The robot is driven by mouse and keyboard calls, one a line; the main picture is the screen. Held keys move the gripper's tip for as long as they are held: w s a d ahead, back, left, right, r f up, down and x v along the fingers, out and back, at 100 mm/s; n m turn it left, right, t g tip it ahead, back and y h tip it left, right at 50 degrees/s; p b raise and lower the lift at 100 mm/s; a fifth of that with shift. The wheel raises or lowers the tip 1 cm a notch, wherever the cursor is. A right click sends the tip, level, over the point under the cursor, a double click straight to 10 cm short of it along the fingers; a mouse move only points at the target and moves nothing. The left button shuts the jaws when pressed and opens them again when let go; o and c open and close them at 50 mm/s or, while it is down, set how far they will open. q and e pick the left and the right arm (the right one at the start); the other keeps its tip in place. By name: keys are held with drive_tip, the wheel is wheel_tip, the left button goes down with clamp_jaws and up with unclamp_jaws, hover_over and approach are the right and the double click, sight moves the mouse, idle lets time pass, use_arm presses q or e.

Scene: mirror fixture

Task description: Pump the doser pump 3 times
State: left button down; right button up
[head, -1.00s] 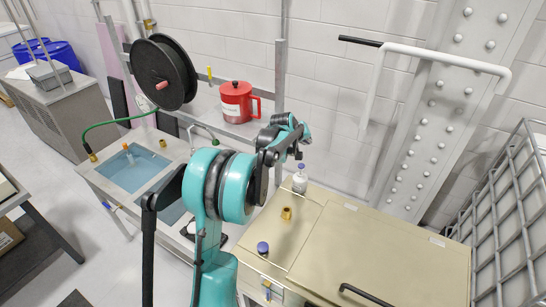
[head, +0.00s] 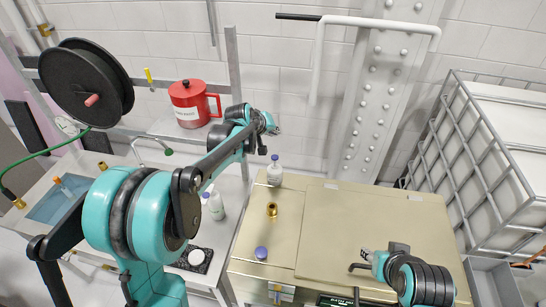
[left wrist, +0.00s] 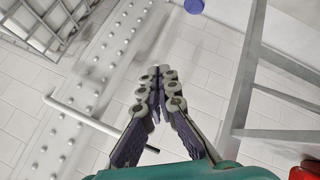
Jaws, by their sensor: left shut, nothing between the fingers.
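A white bottle with a blue cap (head: 274,175) stands upright at the back left of the brass-coloured cabinet top. I cannot tell which thing is the doser pump. My left gripper (head: 275,130) is just above and behind the bottle in the head view, apart from it. In the left wrist view its fingers (left wrist: 158,75) are shut and empty, and a blue cap (left wrist: 194,6) shows at the top edge. My right gripper (head: 370,257) is low over the right part of the cabinet, small and partly hidden, so its opening is unclear.
The cabinet top (head: 340,215) also bears a brass fitting (head: 271,210) and a blue knob (head: 261,253). A red jug (head: 188,105) sits on a shelf at left. A white pipe (head: 375,24) with a black grip crosses the wall. A caged white tank (head: 500,150) stands right.

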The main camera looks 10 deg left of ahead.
sight(276, 156)
use_arm(q)
wheel_tip(276, 156, down, 9)
drive_tip(key=b, duration=0.6)
drive_tip(key=shift+r, duration=0.1)
idle(1.2)
drive_tip(key=shift+f+b, duration=0.4)
drive_tip(key=shift+f+b, duration=0.75)
drive_tip(key=shift+f, duration=0.25)
idle(0.8)
drive_tip(key=shift+r, duration=0.15)
drive_tip(key=shift+r+p, duration=0.95)
drive_tip(key=shift+r, duration=0.3)
